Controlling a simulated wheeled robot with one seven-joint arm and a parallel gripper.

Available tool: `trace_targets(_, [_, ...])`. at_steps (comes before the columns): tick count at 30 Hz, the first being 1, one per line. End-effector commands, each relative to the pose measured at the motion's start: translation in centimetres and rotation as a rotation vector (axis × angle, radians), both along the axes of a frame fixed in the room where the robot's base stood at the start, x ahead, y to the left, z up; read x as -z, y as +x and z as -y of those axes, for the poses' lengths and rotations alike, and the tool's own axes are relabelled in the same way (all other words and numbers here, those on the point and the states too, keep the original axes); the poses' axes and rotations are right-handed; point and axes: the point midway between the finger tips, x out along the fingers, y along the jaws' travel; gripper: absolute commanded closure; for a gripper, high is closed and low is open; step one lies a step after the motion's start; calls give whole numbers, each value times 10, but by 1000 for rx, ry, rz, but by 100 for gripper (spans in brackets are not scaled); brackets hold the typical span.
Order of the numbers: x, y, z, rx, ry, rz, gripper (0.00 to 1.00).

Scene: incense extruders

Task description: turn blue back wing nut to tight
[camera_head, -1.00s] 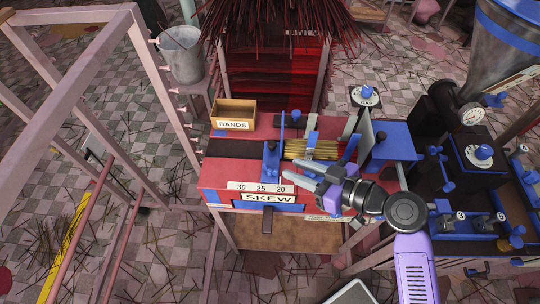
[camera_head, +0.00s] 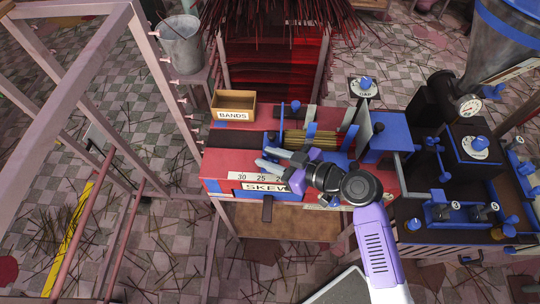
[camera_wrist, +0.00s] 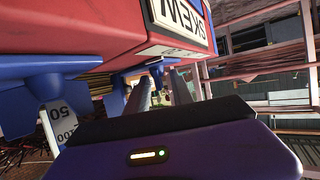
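A blue knob (camera_head: 295,106) tops a blue post at the back of the red machine (camera_head: 225,160). A second post with a dark knob (camera_head: 272,136) stands nearer the front. I cannot tell which of these is the back wing nut. My gripper (camera_head: 262,159) is over the front of the machine, just above the scale and the SKEW plate (camera_head: 262,187), its fingers pointing left and slightly apart. In the wrist view my gripper (camera_wrist: 160,95) shows two grey fingers with a gap. Blue parts (camera_wrist: 150,70) under the red body lie close beyond them; contact is unclear.
A wooden BANDS box (camera_head: 234,106) stands at the machine's back left. Thin sticks (camera_head: 325,138) lie in its middle. A blue block (camera_head: 388,135) and a black unit with knobs (camera_head: 475,150) are to the right. A pink frame (camera_head: 145,80) stands at left.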

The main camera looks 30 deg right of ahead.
Motion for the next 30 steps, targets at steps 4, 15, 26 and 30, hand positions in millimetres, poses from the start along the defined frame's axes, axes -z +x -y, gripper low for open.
trace_targets(4, [0, 0, 0, 0, 0, 0, 72])
trace_targets(15, [0, 0, 0, 0, 0, 0, 100])
trace_targets(26, [-2, -1, -2, 81, 2, -2, 100])
trace_targets(30, [-5, -1, -2, 174, 2, -2, 100])
